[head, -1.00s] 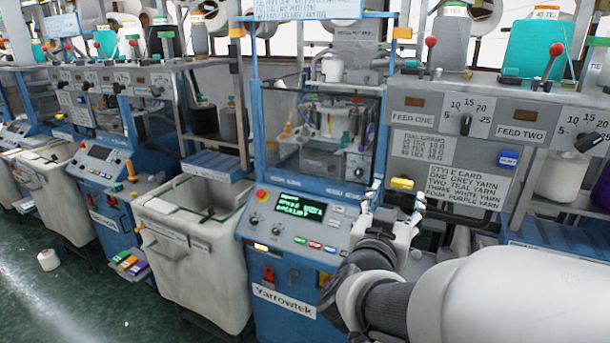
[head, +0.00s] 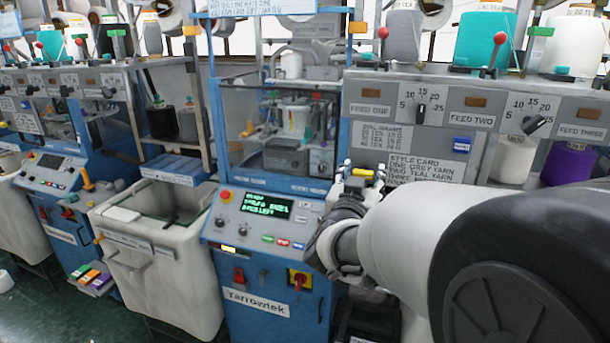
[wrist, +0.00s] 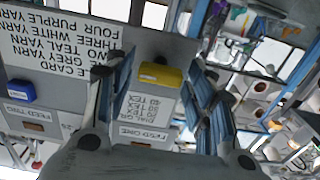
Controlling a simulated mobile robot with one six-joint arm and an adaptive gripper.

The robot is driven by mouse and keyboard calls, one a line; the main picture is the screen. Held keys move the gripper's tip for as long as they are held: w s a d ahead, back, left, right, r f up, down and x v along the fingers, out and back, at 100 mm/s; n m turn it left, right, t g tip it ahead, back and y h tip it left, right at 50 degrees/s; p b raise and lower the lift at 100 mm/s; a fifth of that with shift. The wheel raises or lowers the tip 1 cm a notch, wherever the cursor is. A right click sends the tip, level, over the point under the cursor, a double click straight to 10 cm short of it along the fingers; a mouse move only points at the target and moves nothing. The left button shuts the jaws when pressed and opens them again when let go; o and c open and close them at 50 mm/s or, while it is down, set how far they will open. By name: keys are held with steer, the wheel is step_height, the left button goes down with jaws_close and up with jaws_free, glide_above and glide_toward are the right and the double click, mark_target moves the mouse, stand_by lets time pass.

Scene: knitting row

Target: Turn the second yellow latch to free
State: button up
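A small yellow latch (head: 362,173) sits at the lower left of the grey feed panel, left of the style card. In the wrist view the yellow latch (wrist: 160,75) lies between my gripper's two fingers, roughly lengthwise across the gap. My gripper (head: 361,176) is open, with its fingers on either side of the latch in the head view. I cannot tell whether they touch it. In the wrist view my gripper (wrist: 160,82) shows a clear gap between its fingers. I see no other latch like it clearly.
A blue block (head: 462,144) is on the panel to the right. The style card (head: 428,170) is close beside my gripper. The blue Yarrowtek machine (head: 262,235) with its lit screen stands at left. Feed dials (head: 421,112) and red-knobbed levers are above.

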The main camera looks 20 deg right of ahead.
steer(key=c, duration=0.8)
steer(key=shift+o, duration=0.2)
steer(key=shift+n+p, duration=0.3)
steer(key=shift+p, duration=0.05)
steer(key=shift+r+n+p, duration=0.1)
steer(key=shift+n+p, duration=0.7)
steer(key=shift+n, duration=0.2)
steer(key=n+p, duration=0.2)
steer(key=n, duration=0.1)
steer(key=shift+n, duration=0.3)
steer(key=n+p, duration=0.4)
steer(key=n, duration=0.2)
steer(key=n+p, duration=0.1)
steer(key=n, duration=0.1)
steer(key=n+p, duration=0.2)
steer(key=n, duration=0.1)
steer(key=shift+f+n, duration=0.2)
steer(key=shift+n, duration=0.1)
